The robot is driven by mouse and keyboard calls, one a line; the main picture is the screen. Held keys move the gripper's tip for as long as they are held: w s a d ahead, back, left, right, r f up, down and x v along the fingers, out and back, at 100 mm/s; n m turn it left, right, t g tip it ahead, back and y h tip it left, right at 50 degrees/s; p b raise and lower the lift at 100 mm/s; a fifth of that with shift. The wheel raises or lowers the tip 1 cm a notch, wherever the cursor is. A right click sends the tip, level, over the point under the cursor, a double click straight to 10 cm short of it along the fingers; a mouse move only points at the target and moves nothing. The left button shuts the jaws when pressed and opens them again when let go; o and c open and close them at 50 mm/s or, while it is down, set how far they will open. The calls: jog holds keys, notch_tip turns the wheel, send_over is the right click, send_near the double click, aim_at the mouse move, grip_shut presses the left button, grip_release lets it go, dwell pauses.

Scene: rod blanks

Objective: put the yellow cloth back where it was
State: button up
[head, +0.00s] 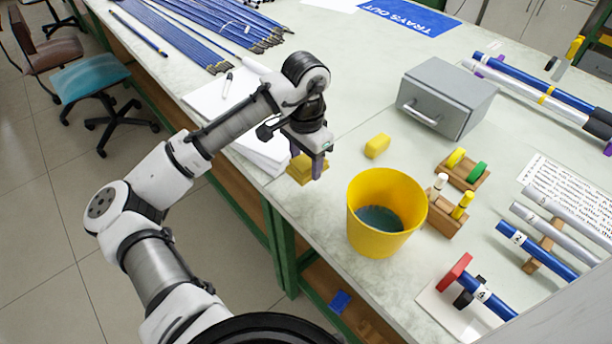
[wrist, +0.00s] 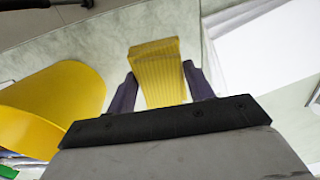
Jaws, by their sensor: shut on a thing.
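The yellow cloth (head: 298,172) looks like a folded, ribbed block. It is between the two dark fingers of my gripper (head: 312,165), near the table's front edge, left of the yellow bucket (head: 365,222). In the wrist view the cloth (wrist: 157,75) sits between the fingertips of my gripper (wrist: 158,88), which is shut on it. I cannot tell whether the cloth touches the table or the white paper beside it. The gripper hides part of it in the head view.
A small yellow block (head: 377,146) lies behind the bucket. A grey metal box (head: 452,95) stands further back. White paper sheets (head: 262,146) lie left of my gripper. Wooden holders (head: 447,224) stand right of the bucket.

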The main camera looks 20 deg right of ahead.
aim_at(306, 189)
jog(key=shift+f, duration=3.1)
jog(key=shift+f, duration=0.2)
jog(key=o, duration=0.9)
jog(key=shift+r, duration=0.1)
